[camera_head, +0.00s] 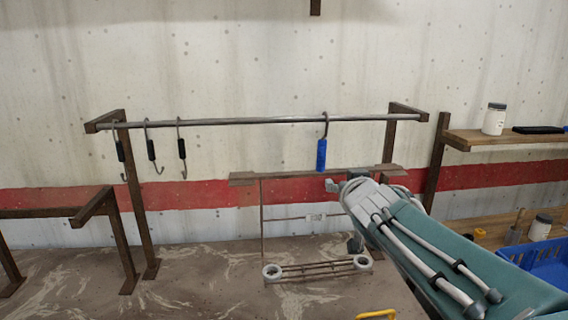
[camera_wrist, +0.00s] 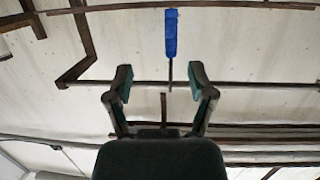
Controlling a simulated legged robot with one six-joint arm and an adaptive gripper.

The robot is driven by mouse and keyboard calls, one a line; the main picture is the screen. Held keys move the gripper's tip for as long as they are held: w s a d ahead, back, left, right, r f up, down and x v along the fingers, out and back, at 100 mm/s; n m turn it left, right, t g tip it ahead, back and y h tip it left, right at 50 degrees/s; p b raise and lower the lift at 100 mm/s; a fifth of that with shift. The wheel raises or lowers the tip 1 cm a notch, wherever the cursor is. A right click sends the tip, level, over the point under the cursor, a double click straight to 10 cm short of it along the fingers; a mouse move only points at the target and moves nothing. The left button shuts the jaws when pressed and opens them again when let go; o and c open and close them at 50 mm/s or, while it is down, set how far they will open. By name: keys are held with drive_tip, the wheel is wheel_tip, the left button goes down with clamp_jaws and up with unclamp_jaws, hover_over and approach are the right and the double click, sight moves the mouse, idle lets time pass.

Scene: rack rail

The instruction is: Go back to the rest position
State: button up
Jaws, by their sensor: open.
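A blue-handled hook (camera_head: 321,155) hangs from the metal rail (camera_head: 250,121), right of its middle, in the head view. My gripper (camera_head: 343,213) is below and to the right of it, apart from it. In the wrist view my gripper (camera_wrist: 161,84) has its two fingers spread wide with nothing held between them. The blue handle (camera_wrist: 171,35) shows beyond the fingertips there, and its thin shank runs down to the rail (camera_wrist: 240,85).
Several black-handled hooks (camera_head: 151,148) hang at the rail's left end. A wire rack (camera_head: 315,268) stands below. A right shelf (camera_head: 500,138) holds a white jar (camera_head: 494,119). A blue crate (camera_head: 540,258) is at lower right. A brown bench frame (camera_head: 50,212) stands left.

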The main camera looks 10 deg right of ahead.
drive_tip(key=s+a+f+g, duration=0.2)
drive_tip(key=s+f+g, duration=0.3)
drive_tip(key=s+f, duration=0.4)
drive_tip(key=s+a+f+g+y, duration=0.1)
drive_tip(key=s+f+g, duration=0.4)
drive_tip(key=s, duration=1.2)
wheel_tip(320, 180, down, 4)
drive_tip(key=shift+a+n, duration=0.3)
drive_tip(key=shift+a, duration=0.35)
